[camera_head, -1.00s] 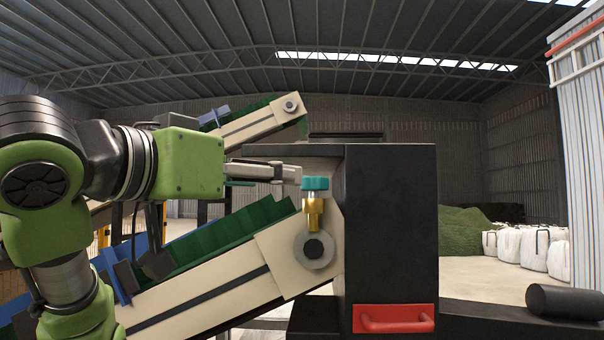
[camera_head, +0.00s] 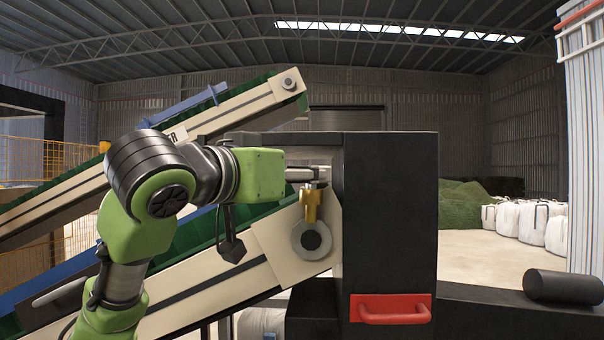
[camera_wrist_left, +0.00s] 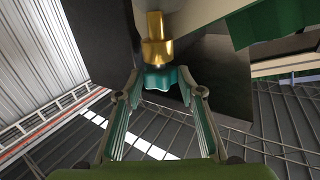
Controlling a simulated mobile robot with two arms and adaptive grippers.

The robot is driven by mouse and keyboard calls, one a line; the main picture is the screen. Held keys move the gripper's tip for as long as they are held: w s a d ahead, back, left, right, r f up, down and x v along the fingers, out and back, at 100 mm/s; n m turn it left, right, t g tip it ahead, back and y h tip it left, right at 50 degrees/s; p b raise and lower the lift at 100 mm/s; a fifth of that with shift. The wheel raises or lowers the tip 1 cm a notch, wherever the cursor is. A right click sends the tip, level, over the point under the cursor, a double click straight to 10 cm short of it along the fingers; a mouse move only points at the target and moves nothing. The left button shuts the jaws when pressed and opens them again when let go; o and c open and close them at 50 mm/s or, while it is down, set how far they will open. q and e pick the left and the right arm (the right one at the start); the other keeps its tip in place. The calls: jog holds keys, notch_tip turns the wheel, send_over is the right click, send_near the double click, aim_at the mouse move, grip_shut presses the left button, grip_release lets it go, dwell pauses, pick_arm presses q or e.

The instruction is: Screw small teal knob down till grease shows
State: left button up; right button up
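The small teal knob (camera_wrist_left: 160,78) sits on the end of a brass grease cup body (camera_wrist_left: 156,40) in the left wrist view. In the head view the brass body (camera_head: 311,206) stands upright above a round grey bearing on the conveyor's end plate, and the knob is mostly hidden behind my gripper. My left gripper (camera_wrist_left: 161,86) has its two fingers on either side of the knob, with narrow gaps showing, so it looks open around it. It also shows in the head view (camera_head: 318,174). No grease is visible. My right gripper is in neither view.
A black box-shaped housing (camera_head: 390,220) with a red handle (camera_head: 391,309) stands just right of the knob. The cream conveyor frame (camera_head: 190,310) slopes below my left arm, with another conveyor (camera_head: 230,118) behind. White bags (camera_head: 525,222) stand far right.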

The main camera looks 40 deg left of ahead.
pick_arm(q)
jog(key=c, duration=0.4)
jog(key=shift+w+a+m+g+h+b, duration=0.1)
jog(key=shift+a+m+g+h+b, duration=0.2)
jog(key=shift+m+h, duration=0.75)
jog(key=shift+s+a+m+g+h+b, duration=0.15)
jog(key=shift+m+h+b, duration=0.3)
jog(key=shift+h, duration=0.95)
jog(key=shift+w+a+m+g+h+b, duration=0.15)
jog(key=shift+m+g+h+b, duration=0.1)
jog(key=shift+m+h, duration=0.85)
jog(key=shift+c, duration=0.2)
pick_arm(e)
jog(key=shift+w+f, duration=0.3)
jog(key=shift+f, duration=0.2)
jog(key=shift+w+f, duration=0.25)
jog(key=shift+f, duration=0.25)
pick_arm(q)
jog(key=o, duration=1.1)
jog(key=shift+d, duration=0.1)
jog(key=shift+o, duration=0.2)
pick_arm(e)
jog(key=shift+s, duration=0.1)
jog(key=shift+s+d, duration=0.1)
